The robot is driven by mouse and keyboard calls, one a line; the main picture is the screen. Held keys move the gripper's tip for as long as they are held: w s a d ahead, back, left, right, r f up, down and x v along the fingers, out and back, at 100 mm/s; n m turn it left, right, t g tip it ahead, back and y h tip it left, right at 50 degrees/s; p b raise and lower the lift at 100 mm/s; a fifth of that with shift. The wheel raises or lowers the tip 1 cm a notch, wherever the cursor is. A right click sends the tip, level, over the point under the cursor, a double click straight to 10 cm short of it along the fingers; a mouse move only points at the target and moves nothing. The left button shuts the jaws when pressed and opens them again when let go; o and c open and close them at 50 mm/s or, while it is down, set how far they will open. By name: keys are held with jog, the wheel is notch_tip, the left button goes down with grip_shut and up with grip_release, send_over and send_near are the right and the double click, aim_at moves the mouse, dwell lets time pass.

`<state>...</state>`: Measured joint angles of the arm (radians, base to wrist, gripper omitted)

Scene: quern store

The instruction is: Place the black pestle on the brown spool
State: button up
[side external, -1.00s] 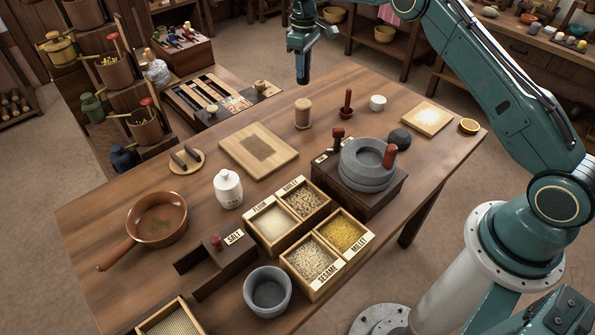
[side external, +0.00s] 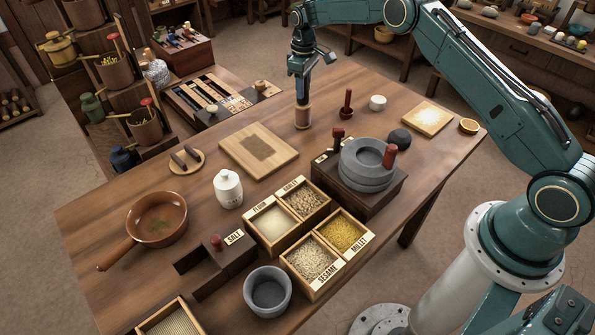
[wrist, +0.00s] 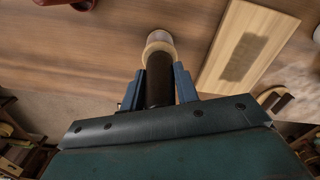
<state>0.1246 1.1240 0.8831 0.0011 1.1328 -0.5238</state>
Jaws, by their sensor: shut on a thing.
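The brown spool (side external: 303,118) stands upright near the table's far edge. Its pale end also shows in the wrist view (wrist: 159,42). My gripper (side external: 302,92) is directly above the spool, pointing down. In the wrist view my gripper (wrist: 158,85) has its two blue fingers shut on the black pestle (wrist: 159,80). The pestle's lower end lines up with the spool's top. I cannot tell whether they touch or a small gap is left. Most of the pestle is hidden by the fingers in the side view.
A wooden board (side external: 258,150) lies left of the spool. The stone quern (side external: 366,165) and grain boxes (side external: 307,225) are nearer. Clear table surrounds the spool.

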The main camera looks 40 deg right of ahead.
jog(key=shift+f, duration=0.1)
jog(key=o, duration=1)
notch_tip(320, 180, up, 11)
jog(key=shift+r, duration=0.65)
dwell(0.3)
